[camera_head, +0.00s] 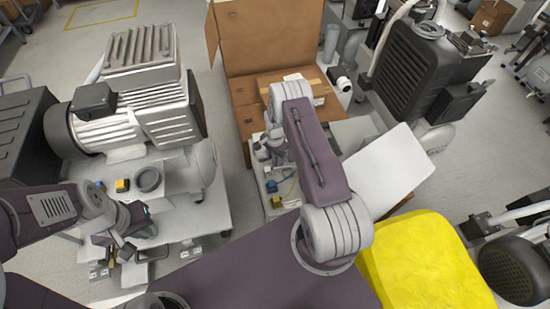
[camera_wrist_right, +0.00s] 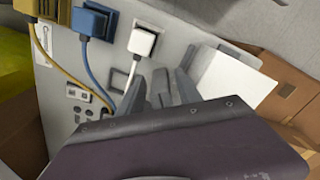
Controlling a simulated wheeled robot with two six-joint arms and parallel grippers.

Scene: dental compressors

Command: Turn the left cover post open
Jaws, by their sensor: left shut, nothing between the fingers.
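In the head view a compressor (camera_head: 165,115) with a white finned top and a round motor stands at the left on a white base plate (camera_head: 215,212). Small clamp-like fittings stand along its front edge; I cannot tell which part is the left cover post. My left gripper (camera_head: 125,250) is low at the front of this compressor, close to the fittings, shut and empty. My right gripper (camera_head: 272,150) is partly hidden behind my purple arm link. In the right wrist view its fingers (camera_wrist_right: 165,88) show beside a white panel, partly covered by my link, so their opening is unclear.
An open cardboard box (camera_head: 265,45) stands at the back centre. In the right wrist view a blue plug (camera_wrist_right: 90,22) and a white plug (camera_wrist_right: 143,42) sit on a pale panel. A yellow object (camera_head: 425,265) is at front right. A dark compressor (camera_head: 415,75) stands at back right.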

